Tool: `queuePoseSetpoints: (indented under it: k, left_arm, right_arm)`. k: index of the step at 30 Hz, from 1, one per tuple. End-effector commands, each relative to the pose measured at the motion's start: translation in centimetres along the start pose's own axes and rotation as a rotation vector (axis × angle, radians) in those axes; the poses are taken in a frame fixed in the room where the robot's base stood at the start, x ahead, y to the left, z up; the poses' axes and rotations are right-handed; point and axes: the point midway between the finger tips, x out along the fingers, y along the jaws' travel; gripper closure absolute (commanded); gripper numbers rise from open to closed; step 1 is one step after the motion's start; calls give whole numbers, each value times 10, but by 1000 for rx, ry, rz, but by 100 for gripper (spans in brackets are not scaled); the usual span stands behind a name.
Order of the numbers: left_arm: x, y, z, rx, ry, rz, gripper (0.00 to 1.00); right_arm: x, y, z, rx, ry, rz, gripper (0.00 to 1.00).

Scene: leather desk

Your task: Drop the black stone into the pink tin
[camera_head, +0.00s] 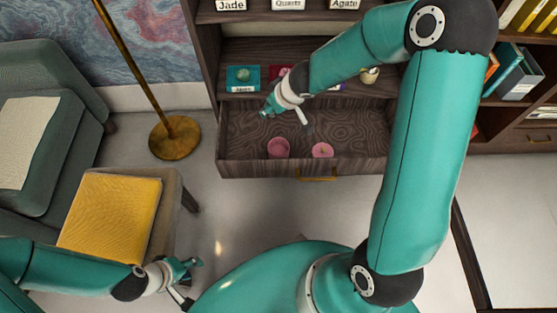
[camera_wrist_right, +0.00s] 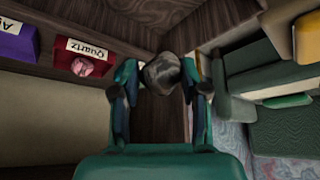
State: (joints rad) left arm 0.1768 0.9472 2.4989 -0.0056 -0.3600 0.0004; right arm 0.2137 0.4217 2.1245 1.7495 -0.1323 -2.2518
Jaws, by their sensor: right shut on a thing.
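The pink tin (camera_head: 278,147) stands open in the pulled-out wooden drawer (camera_head: 355,135) in the head view. A round pink piece, perhaps its lid (camera_head: 322,150), lies to its right. My right gripper (camera_head: 285,117) is over the drawer, above and behind the tin in the picture. In the right wrist view its fingers (camera_wrist_right: 160,88) are shut on the black stone (camera_wrist_right: 163,74), which looks dark grey with light patches. The stone cannot be made out in the head view. My left gripper (camera_head: 191,282) is open and empty, low at the left, far from the drawer.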

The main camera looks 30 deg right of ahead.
Motion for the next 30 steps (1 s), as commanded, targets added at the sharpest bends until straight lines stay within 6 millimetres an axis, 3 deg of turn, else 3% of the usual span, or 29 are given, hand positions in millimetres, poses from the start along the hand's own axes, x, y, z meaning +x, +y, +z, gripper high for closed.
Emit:
queuePoseSetpoints:
  k: [1,6,14,24,30]
  left_arm:
    - [26,-9,0,0,0,0,60]
    - [50,-18,-1,0,1,0,60]
    - [66,-24,-1,0,1,0,60]
    - [100,-36,-1,0,1,0,60]
    - [110,-40,-1,0,1,0,60]
  right_arm:
    - [29,10,23,-8,-3,-9,93]
    - [62,27,56,-47,-3,-41,93]
    - [81,32,74,-64,-1,-59,93]
    - [113,31,92,-66,-1,-59,93]
    - [122,31,97,-66,-1,-58,93]
